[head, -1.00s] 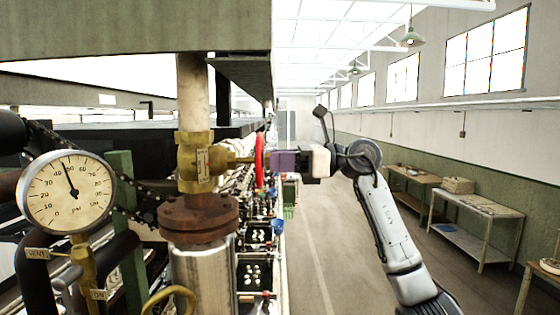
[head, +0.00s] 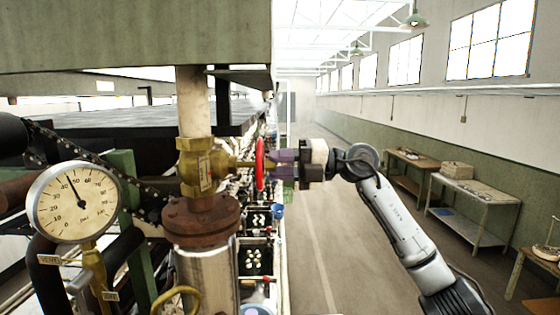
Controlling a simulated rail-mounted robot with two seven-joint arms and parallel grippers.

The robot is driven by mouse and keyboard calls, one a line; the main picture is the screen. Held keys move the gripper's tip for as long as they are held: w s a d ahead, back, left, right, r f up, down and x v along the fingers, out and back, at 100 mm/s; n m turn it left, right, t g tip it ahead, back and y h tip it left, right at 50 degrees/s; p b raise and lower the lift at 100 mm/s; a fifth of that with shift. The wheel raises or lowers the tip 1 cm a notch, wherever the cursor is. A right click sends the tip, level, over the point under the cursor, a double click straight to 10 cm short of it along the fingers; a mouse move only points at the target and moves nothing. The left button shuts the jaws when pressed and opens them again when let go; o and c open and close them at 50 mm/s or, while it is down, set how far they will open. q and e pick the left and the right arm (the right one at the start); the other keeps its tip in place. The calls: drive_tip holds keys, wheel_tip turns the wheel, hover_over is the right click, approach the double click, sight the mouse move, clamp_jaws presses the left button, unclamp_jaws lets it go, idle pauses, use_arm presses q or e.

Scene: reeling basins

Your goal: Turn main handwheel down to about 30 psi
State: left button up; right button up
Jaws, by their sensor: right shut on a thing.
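The pressure gauge (head: 76,203), round and white-faced, stands at the left; its needle points between 40 and 50 psi. The main handwheel (head: 260,165) is red, seen nearly edge-on, at the end of the brass valve's (head: 199,168) stem. My right gripper (head: 272,164) reaches in from the right and is shut on the handwheel's rim. The fingertips are partly hidden behind the wheel. My left gripper is not in view.
A rusty flange (head: 201,221) and a pale pipe carry the valve. A small yellow handwheel (head: 172,301) sits below. Basins (head: 256,260) line the machine's side. The aisle (head: 330,240) is open, with work tables (head: 470,205) along the right wall.

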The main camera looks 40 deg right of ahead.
drive_tip(key=m, duration=1.1)
drive_tip(key=shift+m, duration=0.3)
drive_tip(key=o, duration=0.8)
drive_tip(key=shift+v, duration=3.5)
